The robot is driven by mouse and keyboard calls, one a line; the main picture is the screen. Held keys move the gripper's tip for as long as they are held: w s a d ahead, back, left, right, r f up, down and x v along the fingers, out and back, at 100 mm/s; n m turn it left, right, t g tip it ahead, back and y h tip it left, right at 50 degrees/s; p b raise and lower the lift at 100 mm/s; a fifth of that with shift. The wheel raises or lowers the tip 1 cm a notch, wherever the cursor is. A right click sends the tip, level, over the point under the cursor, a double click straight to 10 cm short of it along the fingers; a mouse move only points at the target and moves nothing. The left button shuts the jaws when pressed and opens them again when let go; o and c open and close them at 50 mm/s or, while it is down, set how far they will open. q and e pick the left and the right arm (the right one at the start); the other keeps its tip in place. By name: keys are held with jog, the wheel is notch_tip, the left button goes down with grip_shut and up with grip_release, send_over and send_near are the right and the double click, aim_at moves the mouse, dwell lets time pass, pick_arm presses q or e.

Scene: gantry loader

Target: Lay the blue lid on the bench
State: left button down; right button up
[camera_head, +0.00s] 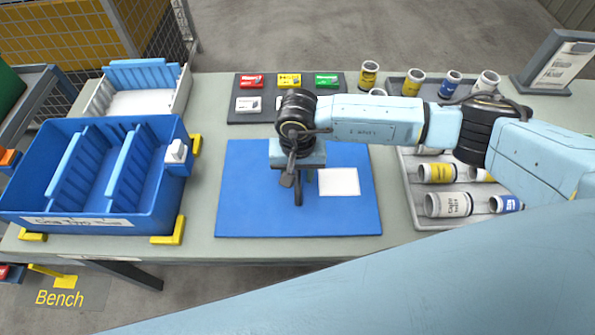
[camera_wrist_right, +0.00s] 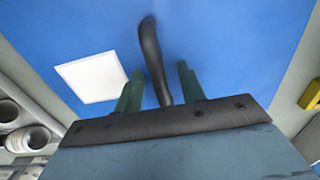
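The blue lid (camera_head: 247,195) is a flat blue rectangle with a white label, and it appears to lie flat on the bench (camera_head: 195,240). A dark bar-like handle (camera_head: 298,192) stands at its middle. My right gripper (camera_head: 299,178) points down over the lid. In the right wrist view, the lid (camera_wrist_right: 235,40) fills the background, and the handle (camera_wrist_right: 153,55) passes between the two green fingers of my right gripper (camera_wrist_right: 160,90). Gaps show on both sides of the handle. My left gripper is not in view.
A blue open crate (camera_head: 40,165) with dividers stands at the left between yellow corner stops (camera_head: 168,232). A white-and-blue bin (camera_head: 140,103) is behind it. A dark tray (camera_head: 250,117) of small coloured boxes lies behind the lid. A grey tray (camera_head: 425,215) with several cans is at right.

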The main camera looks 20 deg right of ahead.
notch_tip(320, 180, up, 14)
jog(key=shift+f, duration=0.25)
dwell(0.6)
